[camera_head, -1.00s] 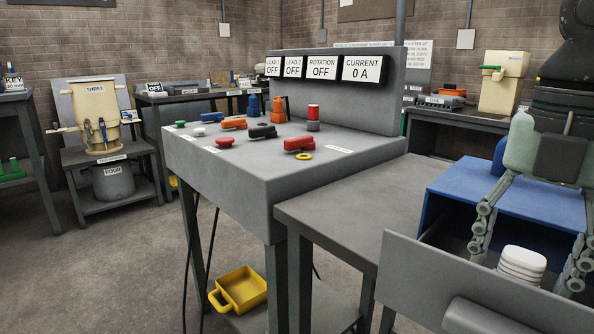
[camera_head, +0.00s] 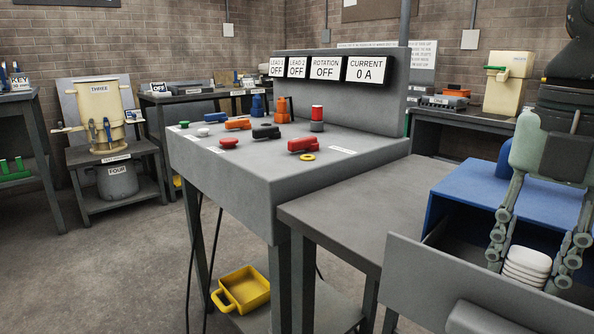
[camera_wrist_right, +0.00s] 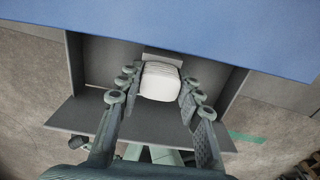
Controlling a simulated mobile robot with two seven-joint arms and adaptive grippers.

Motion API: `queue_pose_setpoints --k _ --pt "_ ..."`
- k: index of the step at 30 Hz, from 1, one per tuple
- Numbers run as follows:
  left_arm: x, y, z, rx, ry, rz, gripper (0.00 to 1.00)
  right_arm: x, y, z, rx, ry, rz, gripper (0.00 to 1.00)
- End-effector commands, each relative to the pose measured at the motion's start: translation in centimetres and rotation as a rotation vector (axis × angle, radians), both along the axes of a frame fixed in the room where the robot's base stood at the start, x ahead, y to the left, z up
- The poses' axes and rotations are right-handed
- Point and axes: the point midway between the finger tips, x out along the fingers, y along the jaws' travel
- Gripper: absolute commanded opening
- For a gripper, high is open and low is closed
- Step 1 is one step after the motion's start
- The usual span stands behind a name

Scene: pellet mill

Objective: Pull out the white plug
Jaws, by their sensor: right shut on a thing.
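The white plug (camera_head: 526,266) is a ribbed, rounded white piece in the open grey drawer (camera_head: 425,283) at the lower right of the head view. My right gripper (camera_head: 528,262) comes down from above with its fingers on both sides of the plug and is shut on it. The right wrist view shows the white plug (camera_wrist_right: 160,82) between the fingertips of my right gripper (camera_wrist_right: 158,90), inside the drawer (camera_wrist_right: 105,62). The plug's lower part is hidden by the drawer front. My left gripper is not in view.
A blue housing (camera_head: 500,195) stands right behind the drawer. A grey table (camera_head: 350,220) and a control desk (camera_head: 290,170) with coloured switches stand to the left. Open floor (camera_head: 90,260) lies at the left.

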Motion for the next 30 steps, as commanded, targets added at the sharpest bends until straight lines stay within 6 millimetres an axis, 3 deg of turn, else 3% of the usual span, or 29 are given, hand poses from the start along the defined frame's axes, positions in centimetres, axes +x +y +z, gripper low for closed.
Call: queue_pose_setpoints --k 30 --pt "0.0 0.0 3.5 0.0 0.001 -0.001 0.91 0.0 0.0 5.3 -0.001 -0.002 -0.001 0.08"
